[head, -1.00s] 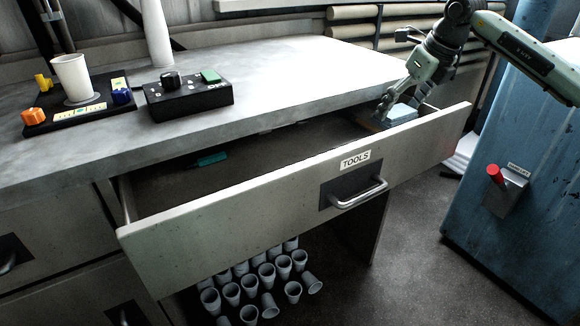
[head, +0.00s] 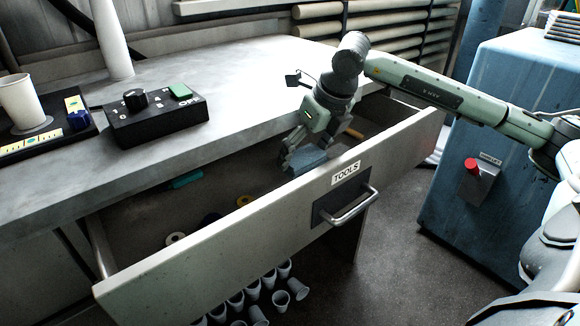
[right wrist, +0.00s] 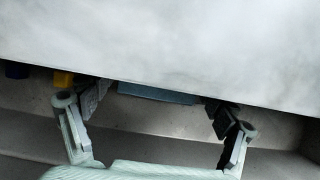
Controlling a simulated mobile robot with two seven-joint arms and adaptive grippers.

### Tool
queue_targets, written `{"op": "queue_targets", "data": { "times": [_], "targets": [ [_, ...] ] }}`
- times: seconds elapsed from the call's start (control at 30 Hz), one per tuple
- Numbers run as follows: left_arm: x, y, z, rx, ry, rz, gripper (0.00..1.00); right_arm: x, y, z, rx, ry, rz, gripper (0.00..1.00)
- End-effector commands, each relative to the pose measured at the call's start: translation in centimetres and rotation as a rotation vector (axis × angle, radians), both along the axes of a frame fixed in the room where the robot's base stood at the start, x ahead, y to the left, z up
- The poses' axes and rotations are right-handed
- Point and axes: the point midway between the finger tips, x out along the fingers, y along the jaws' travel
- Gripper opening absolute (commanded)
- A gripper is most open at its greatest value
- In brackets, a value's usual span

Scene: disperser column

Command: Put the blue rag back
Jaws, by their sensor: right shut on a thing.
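The blue rag (head: 308,160) is a folded light-blue cloth, at the open drawer just behind its front panel. My right gripper (head: 297,157) reaches down over the drawer and is shut on the rag. In the right wrist view the rag (right wrist: 157,94) shows between the two fingers of the right gripper (right wrist: 155,105), partly hidden by a pale surface edge. The drawer (head: 230,240) has a TOOLS label and a metal handle and stands pulled out. I cannot tell whether the rag touches the drawer floor. My left gripper is not in view.
In the drawer lie a teal tool (head: 186,179), tape-like rings (head: 175,238) and an orange-brown item (head: 354,132). A black control box (head: 155,120) and a white cup (head: 20,100) stand on the worktop.

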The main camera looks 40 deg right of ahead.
Motion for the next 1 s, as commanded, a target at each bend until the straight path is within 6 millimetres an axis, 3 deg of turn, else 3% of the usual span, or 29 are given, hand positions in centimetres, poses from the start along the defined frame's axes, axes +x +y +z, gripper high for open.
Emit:
{"op": "queue_targets", "data": {
  "times": [0.1, 0.23, 0.37, 0.6, 1.0],
  "targets": [
    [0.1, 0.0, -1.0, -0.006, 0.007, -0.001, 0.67, -0.1, 2.6, 0.2, 0.003, -0.002, 0.004, 0.62],
    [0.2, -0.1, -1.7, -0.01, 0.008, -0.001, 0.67, -0.3, 3.8, 0.1, 0.001, -0.001, 0.0, 0.62],
    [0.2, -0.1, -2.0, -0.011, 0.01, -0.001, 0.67, -0.3, 4.0, -0.5, -0.002, 0.002, -0.002, 0.62],
    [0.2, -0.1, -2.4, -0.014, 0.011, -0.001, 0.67, -0.4, 3.9, -3.4, -0.001, 0.002, -0.001, 0.62],
    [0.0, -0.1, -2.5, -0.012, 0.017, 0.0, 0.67, -0.3, 3.9, -3.7, 0.0, -0.001, -0.001, 0.62]
  ]
}}
